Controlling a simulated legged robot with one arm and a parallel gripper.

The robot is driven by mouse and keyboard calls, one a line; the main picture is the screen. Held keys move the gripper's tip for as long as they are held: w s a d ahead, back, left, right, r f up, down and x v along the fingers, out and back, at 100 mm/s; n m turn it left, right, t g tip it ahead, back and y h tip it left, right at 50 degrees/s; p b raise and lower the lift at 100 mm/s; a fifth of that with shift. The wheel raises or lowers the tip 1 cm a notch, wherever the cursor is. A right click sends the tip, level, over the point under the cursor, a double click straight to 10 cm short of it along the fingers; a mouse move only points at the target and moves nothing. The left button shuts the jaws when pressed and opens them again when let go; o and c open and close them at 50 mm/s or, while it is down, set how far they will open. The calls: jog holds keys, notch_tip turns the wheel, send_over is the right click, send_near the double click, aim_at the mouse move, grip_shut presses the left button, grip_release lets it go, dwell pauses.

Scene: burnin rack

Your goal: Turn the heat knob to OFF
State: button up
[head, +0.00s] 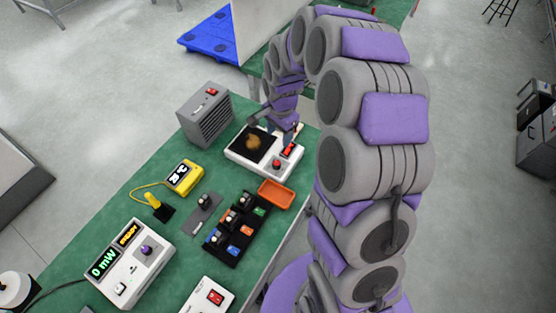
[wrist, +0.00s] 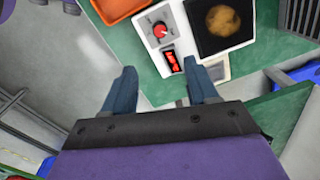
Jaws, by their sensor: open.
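The heat knob (head: 278,162) is red and sits on the front panel of a white hot plate (head: 240,160) with a black top and a round brown patch. In the wrist view the knob lies beyond the fingertips, untouched. In the head view my gripper (head: 285,130) is over the hot plate's far right side, partly hidden.
An orange tray (head: 276,194) is beside the hot plate. A grey vented box (head: 206,115) stands behind it. A yellow meter (head: 184,177), a black parts holder (head: 237,230) and a white power meter (head: 125,264) occupy the green bench (head: 98,203).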

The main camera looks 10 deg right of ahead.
aim_at(277, 163)
jog(key=f+b, duration=0.1)
jog(key=f, duration=0.9)
jog(key=f+b, duration=0.1)
jog(key=f, duration=0.4)
jog(key=shift+w+a+f+b, duration=0.15)
jog(key=shift+w+a+b, duration=0.1)
jog(key=shift+a+b, duration=0.1)
jog(key=shift+a+f, duration=0.25)
jog(key=shift+f, duration=0.15)
jog(key=shift+d, duration=0.15)
jog(key=shift+d, duration=0.1)
jog(key=shift+c, duration=1.2)
jog(key=c, duration=0.8)
